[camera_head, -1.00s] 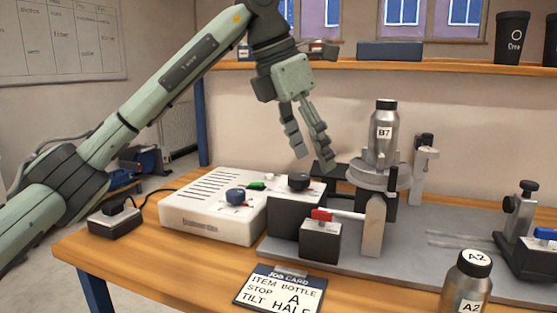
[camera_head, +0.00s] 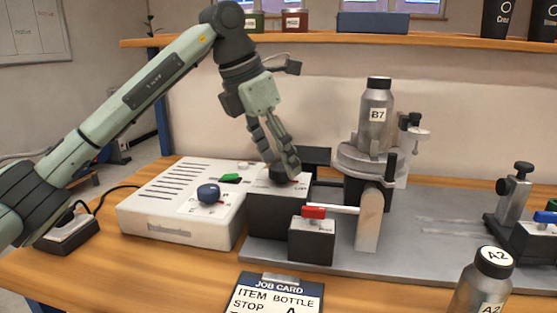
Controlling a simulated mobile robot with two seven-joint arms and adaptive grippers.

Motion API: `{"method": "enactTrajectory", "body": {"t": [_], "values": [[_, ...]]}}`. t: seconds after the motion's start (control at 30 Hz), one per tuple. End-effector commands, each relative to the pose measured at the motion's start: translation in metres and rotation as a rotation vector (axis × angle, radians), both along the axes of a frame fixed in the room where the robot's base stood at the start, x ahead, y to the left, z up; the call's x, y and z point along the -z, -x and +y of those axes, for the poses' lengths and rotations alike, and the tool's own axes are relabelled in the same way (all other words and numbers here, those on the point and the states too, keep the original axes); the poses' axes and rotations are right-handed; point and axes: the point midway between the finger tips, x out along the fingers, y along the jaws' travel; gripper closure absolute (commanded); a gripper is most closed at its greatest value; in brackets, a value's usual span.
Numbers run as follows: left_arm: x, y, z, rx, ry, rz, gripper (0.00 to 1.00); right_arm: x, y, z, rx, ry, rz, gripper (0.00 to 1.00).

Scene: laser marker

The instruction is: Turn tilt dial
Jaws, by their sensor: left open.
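A black dial (camera_head: 277,176) sits on top of a dark grey box (camera_head: 275,215). I cannot read its label, so I cannot confirm that it is the tilt dial. My left gripper (camera_head: 281,170) points down, its open fingers right at this dial and partly hiding it. I cannot tell whether they touch it. My right gripper is not in view.
A bottle B7 (camera_head: 376,110) stands on a round holder (camera_head: 372,160) right of the gripper. A small box with a red lever (camera_head: 313,212) stands in front. A bottle A2 (camera_head: 481,285) stands at the front right. The grey plate (camera_head: 430,260) has clear room.

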Motion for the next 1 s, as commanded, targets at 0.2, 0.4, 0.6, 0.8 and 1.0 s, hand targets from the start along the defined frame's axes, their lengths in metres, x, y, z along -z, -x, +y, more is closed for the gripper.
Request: {"method": "enactTrajectory", "body": {"t": [0.2,0.4,0.6,0.8,1.0], "values": [[0.01,-0.002,-0.0036,0.001,0.001,-0.001,0.39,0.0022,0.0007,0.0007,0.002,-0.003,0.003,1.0],[0.0101,-0.0021,-0.0036,0.001,0.0,0.0,0.4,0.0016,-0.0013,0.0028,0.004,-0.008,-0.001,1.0],[0.01,-0.0021,-0.0036,0.001,0.0,0.0,0.65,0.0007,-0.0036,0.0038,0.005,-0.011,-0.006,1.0],[0.0099,-0.002,-0.0035,0.001,0.0,0.0,0.89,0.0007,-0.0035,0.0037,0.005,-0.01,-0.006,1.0],[0.0101,-0.0018,-0.0036,-0.012,0.0,0.0,0.89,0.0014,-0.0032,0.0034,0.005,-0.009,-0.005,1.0]]}}
